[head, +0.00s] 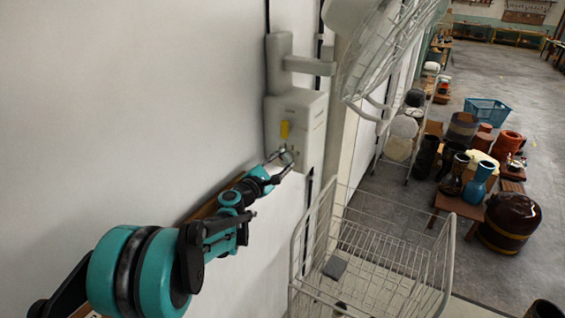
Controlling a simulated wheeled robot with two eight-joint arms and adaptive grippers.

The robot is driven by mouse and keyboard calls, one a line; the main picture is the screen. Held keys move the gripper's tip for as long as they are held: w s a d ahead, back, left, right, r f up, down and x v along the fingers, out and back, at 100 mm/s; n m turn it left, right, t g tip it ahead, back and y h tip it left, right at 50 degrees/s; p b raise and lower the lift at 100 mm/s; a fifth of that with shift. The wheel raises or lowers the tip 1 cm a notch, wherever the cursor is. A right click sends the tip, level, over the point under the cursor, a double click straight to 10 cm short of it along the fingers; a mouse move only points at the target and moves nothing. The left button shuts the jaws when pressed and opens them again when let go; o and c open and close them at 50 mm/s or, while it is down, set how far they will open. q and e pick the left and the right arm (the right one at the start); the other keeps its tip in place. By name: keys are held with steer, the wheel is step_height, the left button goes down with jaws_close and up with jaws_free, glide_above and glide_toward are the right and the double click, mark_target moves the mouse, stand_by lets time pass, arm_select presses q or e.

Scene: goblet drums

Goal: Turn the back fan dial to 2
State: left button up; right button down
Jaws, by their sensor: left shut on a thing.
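A pale fan (390,50) hangs on the wall bracket at the upper middle. My right gripper is not in view.
A white wire basket (375,255) with a dark flat item (335,267) in it stands just below and right of the box.

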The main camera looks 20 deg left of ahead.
arm_select(q)
steer(key=m+b, duration=0.2)
steer(key=m, duration=0.1)
steer(key=shift+f+m, duration=0.1)
steer(key=shift+m, duration=0.2)
steer(key=m+b, duration=0.2)
steer(key=m, duration=0.1)
steer(key=shift+m, duration=0.3)
steer(key=m+b, duration=0.2)
steer(key=m, duration=0.2)
steer(key=shift+d+y, duration=0.1)
steer(key=shift+y, duration=0.3)
steer(key=shift+m+b, duration=0.55)
steer(key=shift+m, duration=1.45)
steer(key=o, duration=1.2)
steer(key=shift+c, duration=0.2)
